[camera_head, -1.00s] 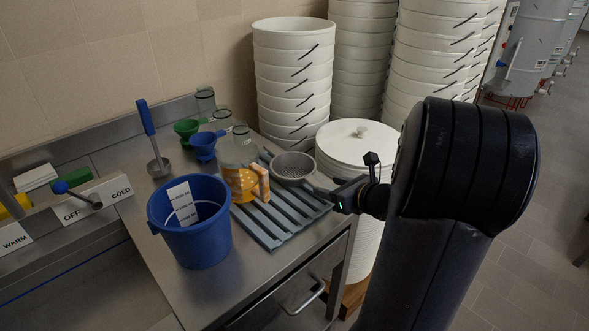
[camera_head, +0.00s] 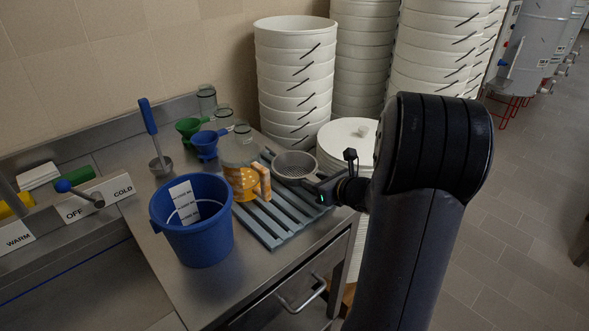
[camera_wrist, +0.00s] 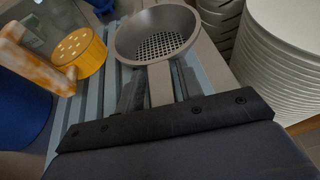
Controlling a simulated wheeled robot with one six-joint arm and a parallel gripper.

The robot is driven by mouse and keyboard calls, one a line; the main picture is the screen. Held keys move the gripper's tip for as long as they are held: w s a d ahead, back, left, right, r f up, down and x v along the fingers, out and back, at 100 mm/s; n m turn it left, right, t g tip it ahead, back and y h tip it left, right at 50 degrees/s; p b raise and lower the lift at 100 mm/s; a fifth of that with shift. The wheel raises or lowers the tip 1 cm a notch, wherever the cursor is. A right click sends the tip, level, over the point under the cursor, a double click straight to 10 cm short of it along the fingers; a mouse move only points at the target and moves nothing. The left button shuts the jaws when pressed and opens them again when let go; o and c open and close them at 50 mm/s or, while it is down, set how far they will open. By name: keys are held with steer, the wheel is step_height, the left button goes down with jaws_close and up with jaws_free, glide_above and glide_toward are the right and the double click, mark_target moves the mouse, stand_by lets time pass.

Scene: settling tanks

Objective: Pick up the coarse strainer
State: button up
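The coarse strainer (camera_head: 294,166) is a grey round bowl with a mesh bottom. It rests on the grey slatted rack (camera_head: 262,222), its handle pointing right toward my gripper. My gripper (camera_head: 322,190) is low over the rack's right end, at the strainer's handle. In the wrist view the strainer's bowl (camera_wrist: 160,36) is upright ahead, and its handle runs back between the fingers of my gripper (camera_wrist: 160,88). The fingers look apart, one on each side of the handle, with no clear grip on it. The handle's end is hidden by the gripper body.
Left of the strainer stand a yellow perforated-top container (camera_head: 238,182) and a glass jar (camera_head: 239,148). A blue bucket (camera_head: 192,240), blue funnel (camera_head: 205,145), green funnel (camera_head: 188,129) and ladle (camera_head: 150,125) stand farther left.

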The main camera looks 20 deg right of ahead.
jaws_close()
steer(key=shift+r, duration=0.1)
